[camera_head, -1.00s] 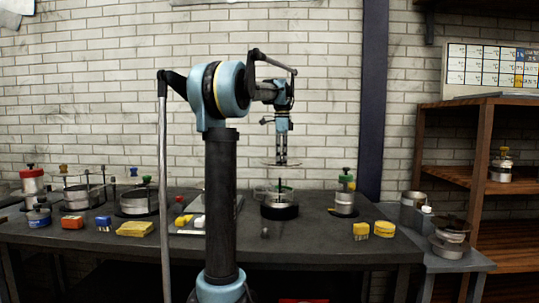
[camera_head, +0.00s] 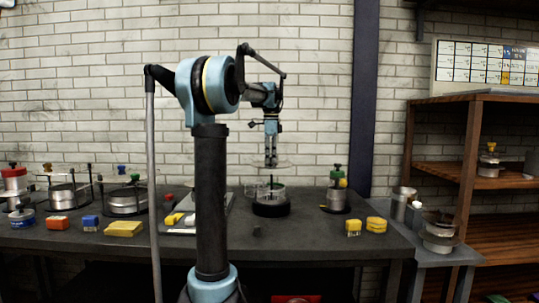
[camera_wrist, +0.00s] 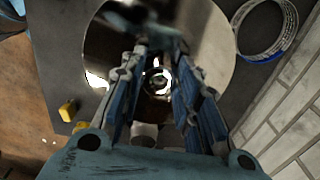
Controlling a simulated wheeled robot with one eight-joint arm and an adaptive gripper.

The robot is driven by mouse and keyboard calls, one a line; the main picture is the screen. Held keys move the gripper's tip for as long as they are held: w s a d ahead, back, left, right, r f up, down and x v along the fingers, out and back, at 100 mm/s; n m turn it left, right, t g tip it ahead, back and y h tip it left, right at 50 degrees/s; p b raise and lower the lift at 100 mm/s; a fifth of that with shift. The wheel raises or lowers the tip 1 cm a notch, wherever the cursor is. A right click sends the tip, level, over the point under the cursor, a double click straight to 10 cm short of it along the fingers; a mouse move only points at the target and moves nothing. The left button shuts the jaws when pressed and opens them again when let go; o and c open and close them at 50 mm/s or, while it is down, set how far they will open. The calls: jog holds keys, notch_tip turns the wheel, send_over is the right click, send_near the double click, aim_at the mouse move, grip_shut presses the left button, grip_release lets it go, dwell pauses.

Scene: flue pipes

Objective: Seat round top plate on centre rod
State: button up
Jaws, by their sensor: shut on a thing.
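My gripper (camera_head: 271,163) points straight down and is shut on the round top plate (camera_head: 261,165), a thin flat disc held about level. In the wrist view the plate (camera_wrist: 105,40) is a wide shiny disc under the fingers (camera_wrist: 157,80), with bright openings near its middle. The centre rod (camera_head: 271,183) stands upright below the plate, in a metal pipe assembly (camera_head: 271,194) on a round black base (camera_head: 271,209). The plate is just above the rod's top; whether they touch cannot be told. In the wrist view the plate hides most of the assembly.
On the dark bench (camera_head: 300,238) stand a green-topped canister (camera_head: 335,198) to the right and several pipe assemblies at the left. Yellow blocks (camera_head: 353,228) lie near the right front. A grey side table (camera_head: 430,252) and wooden shelves (camera_head: 490,183) stand further right.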

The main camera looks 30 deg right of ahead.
jog(key=shift+f, duration=1.5)
notch_tip(320, 180, down, 6)
jog(key=shift+f, duration=0.15)
dwell(3.5)
jog(key=o, duration=1.2)
jog(key=shift+s, duration=0.1)
jog(key=shift+o, duration=0.2)
notch_tip(320, 180, up, 12)
dwell(0.4)
